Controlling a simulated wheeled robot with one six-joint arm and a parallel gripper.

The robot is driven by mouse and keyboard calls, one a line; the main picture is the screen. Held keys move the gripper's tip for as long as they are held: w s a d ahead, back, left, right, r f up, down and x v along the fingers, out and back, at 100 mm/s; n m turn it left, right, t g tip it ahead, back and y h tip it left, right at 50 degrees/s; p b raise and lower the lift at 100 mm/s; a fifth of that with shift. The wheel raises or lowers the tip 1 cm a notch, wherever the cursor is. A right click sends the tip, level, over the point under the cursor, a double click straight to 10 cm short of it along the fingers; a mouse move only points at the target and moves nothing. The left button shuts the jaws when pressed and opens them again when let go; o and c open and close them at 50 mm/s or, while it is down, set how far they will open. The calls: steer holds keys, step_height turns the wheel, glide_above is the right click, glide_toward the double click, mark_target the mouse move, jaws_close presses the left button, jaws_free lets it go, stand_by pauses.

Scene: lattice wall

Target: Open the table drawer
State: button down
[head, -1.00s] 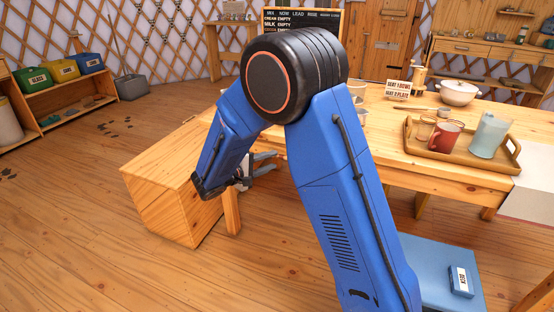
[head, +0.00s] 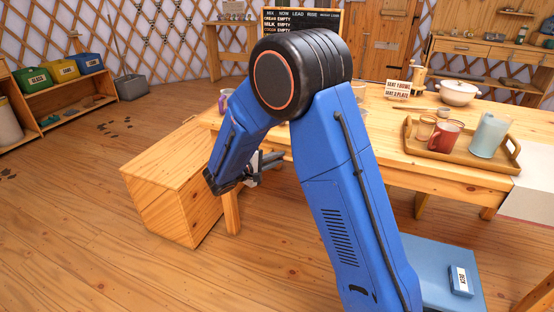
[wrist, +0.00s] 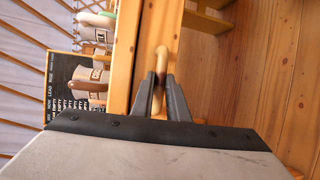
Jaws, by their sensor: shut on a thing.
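The wooden table (head: 390,132) stands ahead of me and to the right. In the wrist view the drawer's light wooden front (wrist: 148,32) runs beside the table's edge. A pale, rod-like handle (wrist: 160,60) stands out from it. My gripper (wrist: 160,78) has one dark finger on each side of the handle and is shut on it. In the head view my gripper (head: 264,168) is at the table's near side, partly behind my blue arm. My arm hides most of the drawer there, and I cannot tell how far out it is.
A wooden box-like cabinet (head: 160,170) stands left of the table leg. A tray (head: 450,150) with a red mug (head: 446,134) and a pale blue jug (head: 488,134) is on the tabletop. A blue stool (head: 435,265) is at lower right. The left floor is mostly clear.

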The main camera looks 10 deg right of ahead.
steer(key=s+a, duration=1.2)
steer(key=s, duration=0.5)
steer(key=shift+a, duration=0.15)
steer(key=c, duration=1.7)
jaws_free()
steer(key=v, duration=1.7)
steer(key=shift+s+a, duration=0.1)
steer(key=shift+a, duration=0.05)
steer(key=shift+r, duration=0.1)
